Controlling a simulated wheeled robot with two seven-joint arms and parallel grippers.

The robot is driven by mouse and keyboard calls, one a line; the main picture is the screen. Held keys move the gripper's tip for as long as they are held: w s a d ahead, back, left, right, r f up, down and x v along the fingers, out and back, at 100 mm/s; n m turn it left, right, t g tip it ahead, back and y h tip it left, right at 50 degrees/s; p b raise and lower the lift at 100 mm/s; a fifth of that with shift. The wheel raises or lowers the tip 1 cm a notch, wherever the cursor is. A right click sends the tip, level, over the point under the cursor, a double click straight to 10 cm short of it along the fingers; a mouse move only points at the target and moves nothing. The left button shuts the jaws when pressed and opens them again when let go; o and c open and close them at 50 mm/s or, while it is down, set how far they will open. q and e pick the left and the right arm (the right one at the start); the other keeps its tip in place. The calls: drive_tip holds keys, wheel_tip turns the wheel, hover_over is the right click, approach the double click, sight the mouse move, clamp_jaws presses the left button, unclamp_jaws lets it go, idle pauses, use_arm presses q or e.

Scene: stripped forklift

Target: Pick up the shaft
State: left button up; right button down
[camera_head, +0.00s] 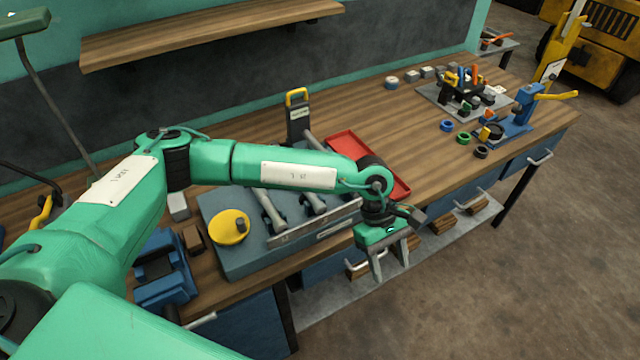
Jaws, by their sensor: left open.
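Two grey metal shafts lie side by side on a blue-grey block with a raised front lip (235,262). The left shaft (270,212) and the right shaft (314,200) both have their far parts hidden behind my left arm. I cannot tell which one the task means. My left gripper (391,272) is open and empty, pointing down to the right of the block, at the bench's front edge. It is apart from both shafts. My right gripper is not in view.
A yellow disc (229,227) sits on the block's left part. A blue vise (163,272) stands to its left. A red tray (349,144) lies behind my left forearm. A yellow-handled dark post (298,118) stands behind. Tools crowd the far right; the bench middle (415,125) is clear.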

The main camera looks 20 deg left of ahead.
use_arm(q)
drive_tip(key=w+a+m+t+y, duration=0.15)
drive_tip(key=w+a+y, duration=0.45)
drive_tip(key=a, duration=0.6)
drive_tip(key=t+y, duration=0.1)
drive_tip(key=y, duration=0.5)
approach(263, 189)
drive_tip(key=p+x, duration=0.4)
drive_tip(key=x, duration=0.1)
drive_tip(key=shift+w+a, duration=0.1)
drive_tip(key=shift+a, duration=0.3)
drive_tip(key=p+x, duration=0.3)
drive_tip(key=x, duration=0.1)
drive_tip(key=shift+d, duration=0.1)
drive_tip(key=shift+f, duration=0.3)
clamp_jaws()
drive_tip(key=shift+w+r, duration=0.1)
drive_tip(key=shift+r, duration=0.05)
